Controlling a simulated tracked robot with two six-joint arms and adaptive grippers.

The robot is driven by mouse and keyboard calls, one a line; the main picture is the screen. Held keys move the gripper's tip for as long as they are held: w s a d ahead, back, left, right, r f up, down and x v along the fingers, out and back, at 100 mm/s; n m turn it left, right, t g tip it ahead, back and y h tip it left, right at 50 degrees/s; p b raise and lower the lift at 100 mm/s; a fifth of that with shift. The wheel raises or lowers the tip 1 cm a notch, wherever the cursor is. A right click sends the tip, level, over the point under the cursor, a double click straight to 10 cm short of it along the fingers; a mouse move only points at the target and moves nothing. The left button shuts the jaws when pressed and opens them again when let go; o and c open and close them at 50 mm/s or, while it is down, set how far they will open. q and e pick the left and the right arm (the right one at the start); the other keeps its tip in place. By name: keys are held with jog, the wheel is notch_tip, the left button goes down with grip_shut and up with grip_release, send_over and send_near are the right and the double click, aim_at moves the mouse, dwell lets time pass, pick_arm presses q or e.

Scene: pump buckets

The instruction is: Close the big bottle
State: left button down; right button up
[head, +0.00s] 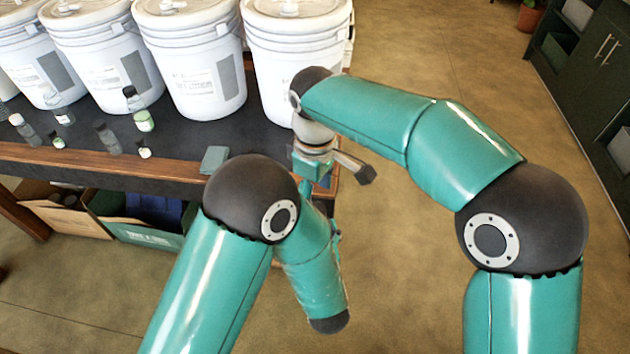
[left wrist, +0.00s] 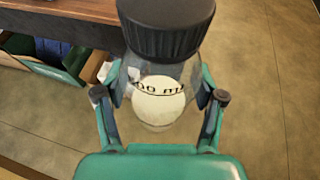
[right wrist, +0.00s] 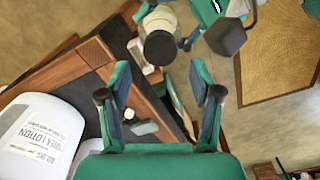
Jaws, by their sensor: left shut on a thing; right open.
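The big bottle (left wrist: 158,100) is clear, with a pale round label ending in "00 ml". A ribbed black cap (left wrist: 165,28) sits at its mouth; I cannot tell whether it is tight. My left gripper (left wrist: 158,88) is shut around the bottle's body. In the right wrist view, the bottle (right wrist: 160,18) and the dark cap end (right wrist: 160,47) show at the top, beyond my right gripper (right wrist: 158,75), which is open and empty. In the head view my right gripper (head: 316,172) is by the table's right end, partly hidden by my left arm, and the bottle is not clearly seen.
White buckets (head: 203,75) stand in a row on the dark table (head: 185,140). Small bottles (head: 108,138) and a teal flat object (head: 214,159) stand or lie near its front edge. Boxes (head: 150,235) are under the table. Open floor (head: 410,70) lies to the right, with dark cabinets (head: 585,70) beyond.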

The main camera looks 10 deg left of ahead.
jog(key=shift+f, duration=2.5)
jog(key=c, duration=1.2)
jog(key=o, duration=1.4)
jog(key=shift+c, duration=0.2)
notch_tip(320, 180, up, 12)
